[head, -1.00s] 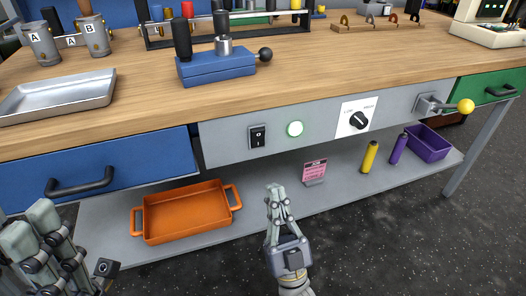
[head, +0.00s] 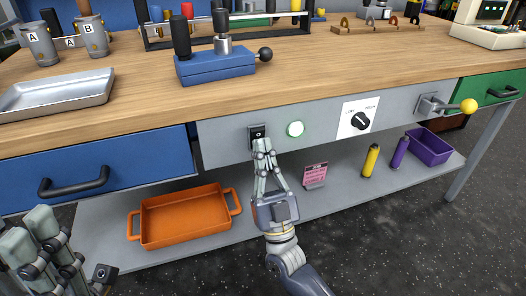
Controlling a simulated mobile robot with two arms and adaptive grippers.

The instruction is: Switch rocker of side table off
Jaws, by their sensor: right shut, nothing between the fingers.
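The black rocker switch (head: 257,131) is on the grey front panel (head: 221,146) of the table. Its upper part with the "O" mark shows; its lower part is hidden behind my fingertips.
A rotary knob (head: 359,121) and a lever with a yellow ball (head: 469,106) are further right on the panel. A blue drawer (head: 125,160) is to the left. On the shelf below are an orange tray (head: 185,215), a pink sign (head: 315,175) and yellow and purple cylinders.

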